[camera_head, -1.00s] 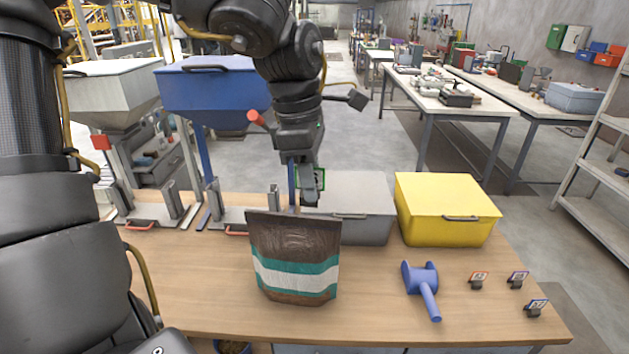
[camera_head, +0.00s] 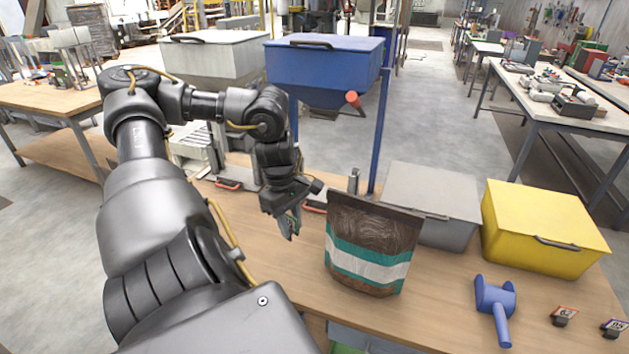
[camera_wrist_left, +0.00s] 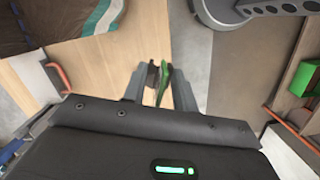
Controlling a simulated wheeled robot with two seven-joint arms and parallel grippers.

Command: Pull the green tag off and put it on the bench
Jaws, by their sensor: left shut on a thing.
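My left gripper (camera_head: 290,226) is shut on the green tag (camera_head: 293,217) and points down over the bench (camera_head: 262,265), left of the bag. In the left wrist view the green tag (camera_wrist_left: 164,84) stands edge-on between the two fingers (camera_wrist_left: 159,88), with wooden bench top and grey floor beyond. I cannot tell the exact gap between the tag and the bench. My right gripper is not in view.
A brown bag (camera_head: 368,240) with a teal and white band stands close right of the gripper. Behind are the blue hopper (camera_head: 325,68) and white hopper (camera_head: 215,56). Grey (camera_head: 430,190) and yellow (camera_head: 540,225) bins and a blue scoop (camera_head: 495,300) are to the right.

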